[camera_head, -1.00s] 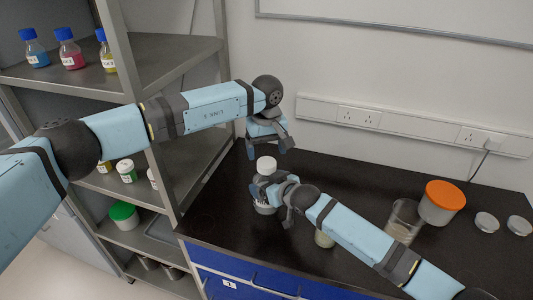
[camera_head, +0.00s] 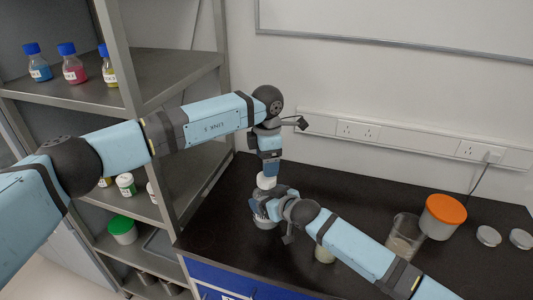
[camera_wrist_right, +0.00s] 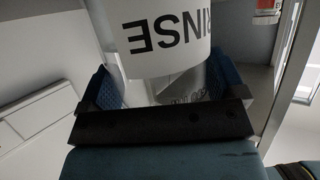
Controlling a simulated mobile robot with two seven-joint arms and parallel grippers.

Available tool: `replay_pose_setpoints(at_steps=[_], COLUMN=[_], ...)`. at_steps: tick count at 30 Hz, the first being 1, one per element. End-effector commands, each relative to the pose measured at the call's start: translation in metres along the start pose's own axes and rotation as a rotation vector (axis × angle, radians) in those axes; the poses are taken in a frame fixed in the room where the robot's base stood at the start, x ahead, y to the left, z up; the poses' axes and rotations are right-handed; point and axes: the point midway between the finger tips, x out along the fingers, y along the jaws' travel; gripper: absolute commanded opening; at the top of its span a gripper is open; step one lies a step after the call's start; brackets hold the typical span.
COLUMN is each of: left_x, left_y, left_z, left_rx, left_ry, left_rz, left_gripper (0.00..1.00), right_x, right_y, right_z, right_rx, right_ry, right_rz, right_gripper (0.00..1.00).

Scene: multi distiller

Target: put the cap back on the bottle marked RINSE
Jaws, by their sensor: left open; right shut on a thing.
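The bottle marked RINSE (camera_wrist_right: 165,40) fills the top of the right wrist view, its white label upside down there. In the head view its greyish body (camera_head: 264,222) is partly hidden by my right gripper (camera_head: 267,204), which is shut on it from the right. A white cap (camera_head: 266,182) shows at the top of the bottle; I cannot tell whether it is seated. My left gripper (camera_head: 268,170) is open and points down right over the cap, its fingers at the cap's upper edge. Whether they touch it is unclear.
A glass beaker (camera_head: 404,238), an orange-lidded tub (camera_head: 442,216) and two round metal lids (camera_head: 488,236) stand on the right of the black bench. Another small jar (camera_head: 325,254) sits under my right arm. A metal shelf (camera_head: 150,70) with coloured bottles is at left. The bench's back middle is clear.

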Motion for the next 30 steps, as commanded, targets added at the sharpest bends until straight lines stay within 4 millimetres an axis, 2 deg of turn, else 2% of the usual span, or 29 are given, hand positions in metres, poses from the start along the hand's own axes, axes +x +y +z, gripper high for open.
replay_pose_setpoints(at_steps=[21,27,30], left_x=[-0.013,-0.016,-0.017], left_y=[0.0,0.0,0.0], left_z=[0.0,-0.001,-0.001], left_rx=[-1.581,-1.953,-2.08], left_ry=[0.001,0.0,0.0], left_rz=[0.0,0.001,0.001], left_gripper=[0.77,0.77,0.77], right_x=[0.0,0.0,0.0], right_y=[0.0,0.0,0.0], right_z=[0.0,0.0,0.0], right_rx=[0.0,0.0,0.0], right_ry=[-0.001,-0.001,-0.001], right_rz=[0.0,0.0,0.0], right_gripper=[0.23,0.23,0.23])
